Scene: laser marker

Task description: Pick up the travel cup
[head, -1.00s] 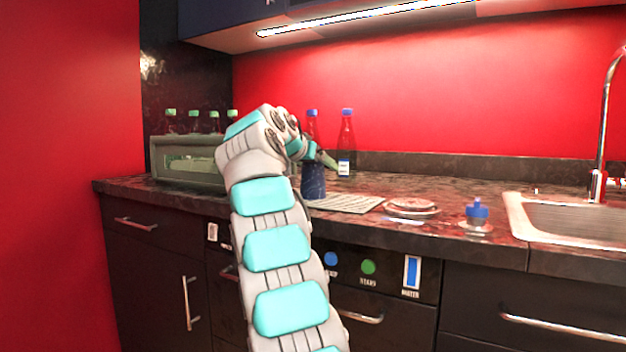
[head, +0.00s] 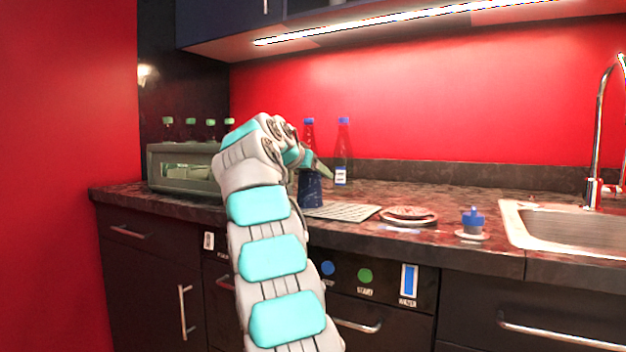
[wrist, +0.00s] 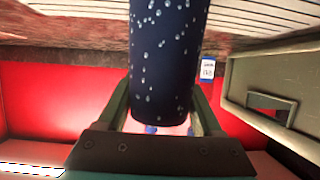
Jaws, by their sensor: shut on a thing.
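The travel cup (head: 311,190) is dark blue with light specks. In the head view it stands upright at the counter, just right of my wrist, its upper part partly hidden by my gripper (head: 318,166). In the wrist view the cup (wrist: 165,60) fills the middle, between the two fingers of my gripper (wrist: 164,108). The fingers are shut on the cup, one on each side. I cannot tell whether its base touches the counter.
A light slatted mat (head: 345,211) lies beside the cup. Bottles with blue caps (head: 343,160) stand behind. A green-grey machine (head: 180,168) is at left, partly behind my arm. A stack of plates (head: 409,215), a small blue-topped item (head: 472,222) and a sink (head: 570,225) are to the right.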

